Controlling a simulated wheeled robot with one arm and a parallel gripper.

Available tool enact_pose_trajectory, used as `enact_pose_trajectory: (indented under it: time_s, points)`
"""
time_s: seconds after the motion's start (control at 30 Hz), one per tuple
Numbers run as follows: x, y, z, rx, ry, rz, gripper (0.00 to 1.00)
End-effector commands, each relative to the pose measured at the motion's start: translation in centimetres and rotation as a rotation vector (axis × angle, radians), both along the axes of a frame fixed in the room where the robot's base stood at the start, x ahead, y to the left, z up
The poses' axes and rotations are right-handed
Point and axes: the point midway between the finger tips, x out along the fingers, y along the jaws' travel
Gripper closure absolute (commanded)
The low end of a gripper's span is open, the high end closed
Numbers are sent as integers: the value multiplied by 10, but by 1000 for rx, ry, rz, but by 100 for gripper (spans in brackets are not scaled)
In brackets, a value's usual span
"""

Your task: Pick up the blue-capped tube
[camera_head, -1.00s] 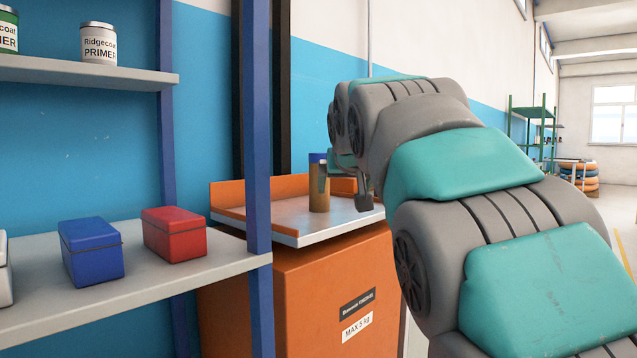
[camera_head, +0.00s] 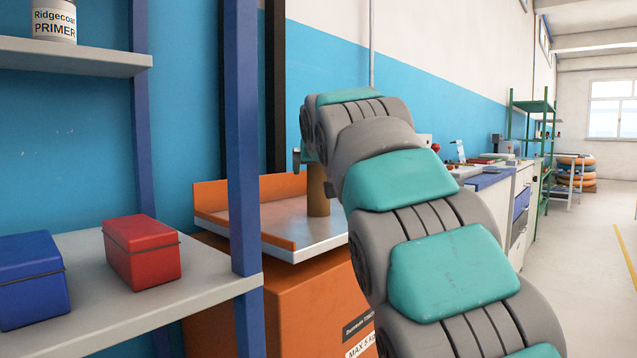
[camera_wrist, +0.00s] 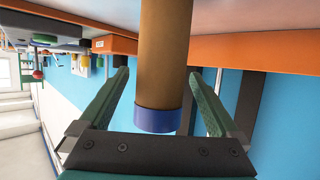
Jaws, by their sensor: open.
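The tube (camera_head: 318,195) is brown and stands upright on the metal top (camera_head: 283,218) of an orange cabinet (camera_head: 320,305). In the head view its cap is hidden behind my gripper (camera_head: 310,160). In the wrist view, which is upside down, the tube (camera_wrist: 164,50) and its blue cap (camera_wrist: 158,120) lie between the two green fingers of my gripper (camera_wrist: 158,74). The fingers are spread, with a visible gap on each side of the tube.
A shelf (camera_head: 200,270) with a red box (camera_head: 142,252) and a blue box (camera_head: 32,278) stands at left. Its blue post (camera_head: 243,140) is close to the cabinet. An orange rim (camera_head: 210,205) edges the top. A cluttered workbench (camera_head: 490,180) lies beyond my arm.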

Motion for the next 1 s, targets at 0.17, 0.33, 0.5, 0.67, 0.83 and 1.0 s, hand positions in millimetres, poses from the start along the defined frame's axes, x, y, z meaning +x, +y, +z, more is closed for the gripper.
enact_pose_trajectory:
  time_s: [0.17, 0.33, 0.5, 0.67, 0.83, 1.0]
  points:
    - [17, 2, -7, 0, 0, -1, 2]
    - [19, 3, -8, 0, -1, -1, 2]
    - [19, 3, -8, 0, -2, -1, 12]
    - [19, 3, -8, 0, -2, -1, 30]
    - [19, 3, -8, 1, -2, 0, 50]
    - [19, 3, -8, 1, -2, 0, 69]
